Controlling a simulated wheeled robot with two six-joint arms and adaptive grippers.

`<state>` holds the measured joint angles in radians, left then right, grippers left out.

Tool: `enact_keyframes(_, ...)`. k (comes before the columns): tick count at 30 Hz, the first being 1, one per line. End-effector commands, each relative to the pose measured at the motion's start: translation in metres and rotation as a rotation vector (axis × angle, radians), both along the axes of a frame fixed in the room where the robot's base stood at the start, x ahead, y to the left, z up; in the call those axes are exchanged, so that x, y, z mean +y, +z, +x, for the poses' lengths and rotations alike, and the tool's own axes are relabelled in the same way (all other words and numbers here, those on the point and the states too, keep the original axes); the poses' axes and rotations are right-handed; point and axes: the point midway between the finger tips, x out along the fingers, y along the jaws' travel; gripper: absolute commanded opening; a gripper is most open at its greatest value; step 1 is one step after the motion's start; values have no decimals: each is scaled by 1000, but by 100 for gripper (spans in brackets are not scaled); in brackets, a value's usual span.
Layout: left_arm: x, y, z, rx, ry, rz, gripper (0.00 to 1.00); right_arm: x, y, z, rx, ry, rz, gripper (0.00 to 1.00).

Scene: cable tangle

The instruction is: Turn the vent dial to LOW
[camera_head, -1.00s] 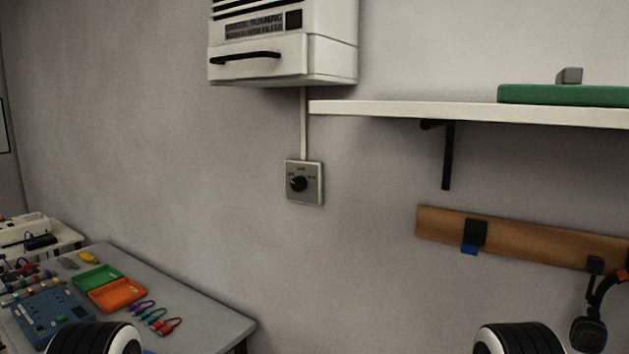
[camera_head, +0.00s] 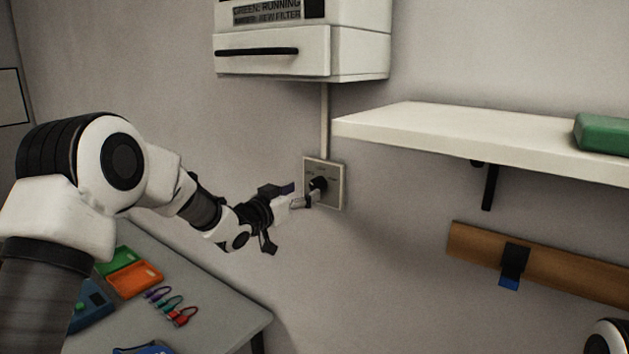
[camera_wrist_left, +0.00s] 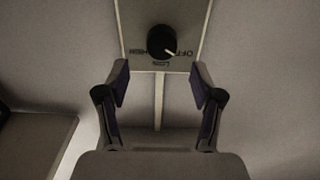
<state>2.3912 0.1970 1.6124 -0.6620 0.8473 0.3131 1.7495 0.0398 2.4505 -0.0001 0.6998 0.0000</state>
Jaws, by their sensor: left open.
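The vent dial is a round black knob (camera_head: 319,184) on a pale square wall plate (camera_head: 338,190). In the left wrist view the knob (camera_wrist_left: 161,40) appears with its plate (camera_wrist_left: 140,62) upside down. Its white pointer line points down and right, towards the OFF label (camera_wrist_left: 180,54); LOW reads below the knob and HIGH to its left. My left gripper (camera_head: 299,194) reaches in from the left, just in front of the plate. Its open fingers (camera_wrist_left: 160,77) are spread wide on both sides below the knob in the wrist view, with nothing between them. My right gripper is out of view.
A white vent unit (camera_head: 300,62) hangs above the dial, joined by a thin conduit (camera_head: 324,120). A white shelf (camera_head: 450,130) juts out at the right, above a wooden rail (camera_head: 560,275). A grey table (camera_head: 225,318) with trays stands below left.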

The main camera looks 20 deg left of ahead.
Motion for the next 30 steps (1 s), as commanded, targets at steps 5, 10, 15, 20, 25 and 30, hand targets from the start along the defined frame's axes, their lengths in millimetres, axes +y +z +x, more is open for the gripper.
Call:
enact_keyframes(5,-11,4,31,1,0,0,67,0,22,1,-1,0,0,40)
enact_keyframes(10,-16,0,42,3,0,-1,67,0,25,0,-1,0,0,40)
enact_keyframes(15,-15,-1,42,3,1,-2,67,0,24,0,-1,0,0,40)
enact_keyframes(20,-15,-1,42,3,0,-1,13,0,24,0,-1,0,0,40)
enact_keyframes(25,-15,-1,42,3,1,-1,6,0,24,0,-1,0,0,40)
enact_keyframes(30,-15,-2,42,0,1,9,6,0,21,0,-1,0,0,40)
